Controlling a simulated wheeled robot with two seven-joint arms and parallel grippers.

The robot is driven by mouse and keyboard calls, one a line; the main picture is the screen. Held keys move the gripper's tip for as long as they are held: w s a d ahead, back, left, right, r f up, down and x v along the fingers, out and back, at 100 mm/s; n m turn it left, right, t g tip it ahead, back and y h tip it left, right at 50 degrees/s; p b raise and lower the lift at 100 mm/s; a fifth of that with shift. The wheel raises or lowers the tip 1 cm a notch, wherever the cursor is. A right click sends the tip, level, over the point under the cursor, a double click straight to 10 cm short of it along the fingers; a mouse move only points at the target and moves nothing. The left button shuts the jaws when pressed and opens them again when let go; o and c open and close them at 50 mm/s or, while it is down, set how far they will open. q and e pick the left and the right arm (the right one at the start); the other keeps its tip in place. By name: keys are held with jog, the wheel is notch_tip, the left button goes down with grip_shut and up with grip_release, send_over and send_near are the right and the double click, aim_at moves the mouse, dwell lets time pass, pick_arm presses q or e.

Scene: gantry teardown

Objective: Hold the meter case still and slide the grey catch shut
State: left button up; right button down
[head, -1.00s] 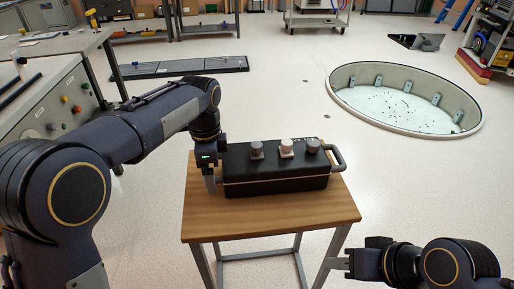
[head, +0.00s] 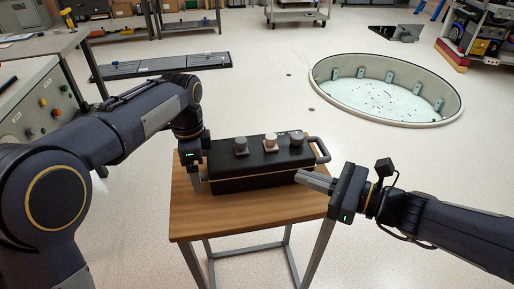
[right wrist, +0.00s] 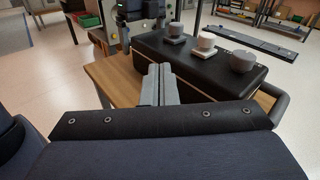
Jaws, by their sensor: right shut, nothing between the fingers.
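The black meter case (head: 250,180) lies on a small wooden table. On its lid are a grey block (head: 241,147), a paler block (head: 270,142) and another grey block (head: 296,140); I cannot tell which is the catch. In the right wrist view the case (right wrist: 190,75) runs away to the upper left. My left gripper (head: 197,184) is at the case's left end; its grip is hidden. My right gripper (head: 303,177) is shut and empty by the case's front right corner, below lid height. Its fingers (right wrist: 158,72) show pressed together in the right wrist view.
A handle (head: 322,150) sticks out at the case's right end, close to my right gripper. The wooden table (head: 245,212) has bare room in front of the case. A round pit (head: 388,95) lies in the floor behind, and a grey bench (head: 38,100) stands at the left.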

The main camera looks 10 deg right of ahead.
aim_at(245, 160)
jog(key=shift+w+d+r+m+t, duration=0.15)
jog(key=shift+w+d+m+t, duration=0.5)
jog(key=shift+m, duration=0.45)
jog(key=x, duration=1.4)
jog(key=shift+w, duration=0.1)
jog(key=shift+d, duration=0.1)
jog(key=shift+a, duration=1.45)
